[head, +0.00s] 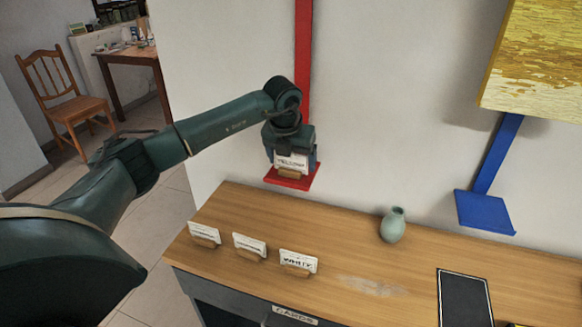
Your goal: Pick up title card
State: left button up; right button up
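A white title card (291,162) in a small wooden holder is at the small red shelf (292,181) on the wall. Its lettering is too small to read surely. My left gripper (291,158) points down at this card, with its fingers close around the card's sides. I cannot tell whether the fingers grip it, or whether the holder touches the shelf. Three more title cards in wooden holders stand on the wooden counter: a left one (204,232), a middle one (249,244) and a right one (299,261). My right gripper is out of view.
The wooden counter (350,250) carries a pale green vase (393,226) and a dark panel (465,299). A blue shelf (485,212) is on the wall at right, below a yellow textured panel (535,60). A chair (65,95) and table (130,58) stand far left.

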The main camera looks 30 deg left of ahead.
aim_at(290, 169)
pick_arm(q)
jog(key=c, duration=0.5)
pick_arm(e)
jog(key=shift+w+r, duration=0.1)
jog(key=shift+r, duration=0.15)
pick_arm(q)
jog(key=shift+r, duration=0.1)
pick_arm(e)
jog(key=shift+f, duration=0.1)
